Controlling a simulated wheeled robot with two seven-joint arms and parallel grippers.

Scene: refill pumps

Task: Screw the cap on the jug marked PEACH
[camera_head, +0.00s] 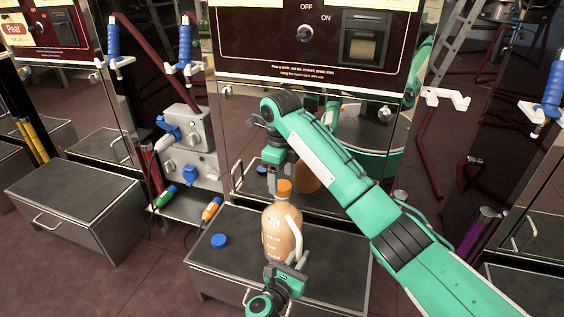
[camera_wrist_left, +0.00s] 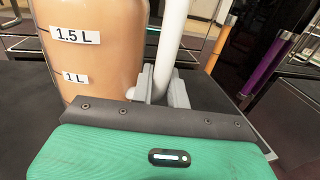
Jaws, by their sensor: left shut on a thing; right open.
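A jug (camera_head: 279,238) filled with peach-coloured liquid stands upright on the dark top of a low metal box. Its marking is not readable as PEACH; volume labels show on the jug in the left wrist view (camera_wrist_left: 100,45). My left gripper (camera_head: 290,266) is shut on the jug's white handle (camera_wrist_left: 171,35), low down. An orange cap (camera_head: 284,187) is at the jug's mouth; I cannot tell whether it is screwed tight. My right gripper (camera_head: 274,184) is open, pointing down right at the cap, partly beside it. A blue cap (camera_head: 219,240) lies on the box top, left of the jug.
The low box (camera_head: 330,285) stands before a metal dispenser with a switch panel (camera_head: 310,40). A grey unit with valves (camera_head: 187,145) and orange and green-tipped nozzles is at the left. Another low box (camera_head: 75,195) stands further left. My right arm crosses the right side.

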